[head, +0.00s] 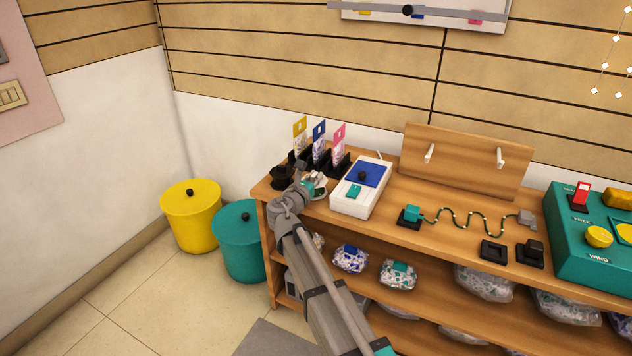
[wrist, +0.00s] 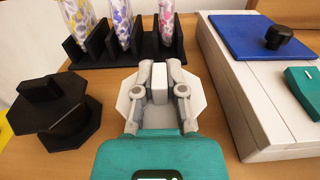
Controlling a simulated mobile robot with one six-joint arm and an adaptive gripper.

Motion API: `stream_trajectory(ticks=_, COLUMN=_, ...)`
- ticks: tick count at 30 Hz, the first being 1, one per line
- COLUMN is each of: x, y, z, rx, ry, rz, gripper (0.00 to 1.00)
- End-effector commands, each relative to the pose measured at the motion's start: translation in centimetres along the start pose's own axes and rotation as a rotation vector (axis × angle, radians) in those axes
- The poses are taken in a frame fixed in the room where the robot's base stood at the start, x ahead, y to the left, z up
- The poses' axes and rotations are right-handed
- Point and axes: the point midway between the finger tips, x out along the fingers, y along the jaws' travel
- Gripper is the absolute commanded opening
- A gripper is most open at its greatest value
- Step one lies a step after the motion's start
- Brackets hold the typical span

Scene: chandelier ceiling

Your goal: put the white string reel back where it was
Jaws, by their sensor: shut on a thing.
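The white string reel (wrist: 157,117), with a pale octagonal flange, is between the fingers of my gripper (wrist: 159,82) in the wrist view. My gripper is shut on its upright middle post. In the head view the reel (head: 320,192) is at the left end of the wooden bench, partly hidden by my gripper (head: 312,182). It is between a black reel and a white box, in front of a black rack. I cannot tell whether its underside touches the bench top.
The black reel (wrist: 62,112) with octagonal flanges stands close on the left. The black rack (wrist: 150,47) holds patterned bags with yellow, blue and pink tags. The white box (wrist: 240,95) with a blue lid is close on the right. Yellow (head: 190,218) and teal bins (head: 240,245) stand left of the bench.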

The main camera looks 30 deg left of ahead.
Motion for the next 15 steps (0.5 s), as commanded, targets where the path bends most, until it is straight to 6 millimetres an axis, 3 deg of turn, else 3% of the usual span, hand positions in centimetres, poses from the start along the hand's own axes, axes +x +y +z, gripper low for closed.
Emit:
stream_trajectory(ticks=12, x=0.04, y=-0.04, z=-0.35, rx=0.000, ry=0.000, rz=-0.001, gripper=0.00)
stream_trajectory(ticks=13, x=0.04, y=-0.04, z=-0.33, rx=0.000, ry=0.000, rz=-0.001, gripper=0.17)
stream_trajectory(ticks=15, x=0.04, y=-0.05, z=-0.24, rx=0.000, ry=0.000, rz=-0.001, gripper=0.30)
